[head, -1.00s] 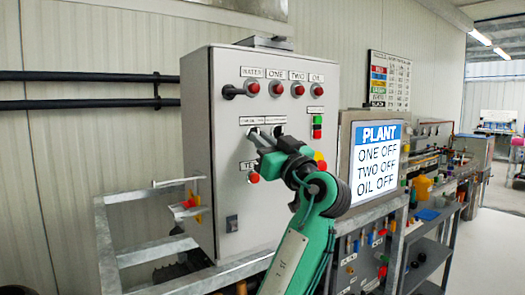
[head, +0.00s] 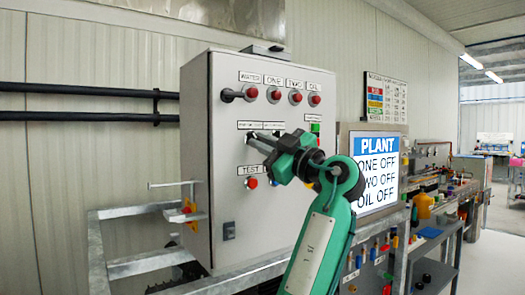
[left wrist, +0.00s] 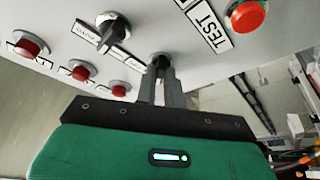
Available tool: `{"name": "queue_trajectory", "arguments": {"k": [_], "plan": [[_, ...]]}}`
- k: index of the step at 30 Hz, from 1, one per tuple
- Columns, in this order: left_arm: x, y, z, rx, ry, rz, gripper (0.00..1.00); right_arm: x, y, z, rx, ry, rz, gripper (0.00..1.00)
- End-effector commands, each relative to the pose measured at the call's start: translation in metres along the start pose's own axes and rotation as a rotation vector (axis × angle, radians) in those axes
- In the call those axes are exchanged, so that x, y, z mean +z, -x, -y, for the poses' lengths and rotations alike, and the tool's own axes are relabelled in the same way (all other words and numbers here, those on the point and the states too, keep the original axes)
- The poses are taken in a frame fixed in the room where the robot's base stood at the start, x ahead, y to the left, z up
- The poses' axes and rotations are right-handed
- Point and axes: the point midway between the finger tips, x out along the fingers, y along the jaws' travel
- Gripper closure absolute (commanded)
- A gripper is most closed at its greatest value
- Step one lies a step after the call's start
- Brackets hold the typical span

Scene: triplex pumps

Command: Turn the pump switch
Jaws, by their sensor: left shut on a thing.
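My left gripper (head: 254,138) is at the left of two rotary switches in the middle row of the grey control box. In the left wrist view its two fingers (left wrist: 161,75) are shut on that switch (left wrist: 158,57), against the panel; the fingers hide most of its knob. The other black rotary switch (left wrist: 112,32) stands beside it, free. The switch labels are too blurred to read surely. The red TEST button (head: 251,183) lies below the held switch. The plant display (head: 377,165) reads ONE OFF, TWO OFF, OIL OFF. My right gripper is not in view.
The grey control box (head: 222,190) carries a row of red lamps (head: 273,95) on top. A metal frame (head: 130,265) lies at its lower left. A bench with coloured fittings stretches away to the right. Two black pipes (head: 80,116) run along the wall.

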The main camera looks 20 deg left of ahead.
Motion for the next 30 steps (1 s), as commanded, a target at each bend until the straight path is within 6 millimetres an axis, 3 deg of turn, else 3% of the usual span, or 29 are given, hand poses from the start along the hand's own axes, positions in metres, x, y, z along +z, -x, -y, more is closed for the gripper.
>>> {"name": "queue_trajectory", "arguments": {"k": [10,26,27,30], "plan": [[0.0003,-0.0001,-0.0015,-0.051,0.121,0.001,1.00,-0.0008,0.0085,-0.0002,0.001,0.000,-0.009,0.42],[-0.0001,-0.0002,-0.0015,-0.059,0.141,0.001,1.00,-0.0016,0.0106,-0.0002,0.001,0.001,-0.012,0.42],[-0.0001,-0.0002,-0.0015,-0.059,0.141,0.001,0.84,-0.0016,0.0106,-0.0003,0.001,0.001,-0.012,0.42],[-0.0001,-0.0002,-0.0015,-0.059,0.141,0.001,0.68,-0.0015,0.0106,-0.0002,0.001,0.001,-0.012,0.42]]}}
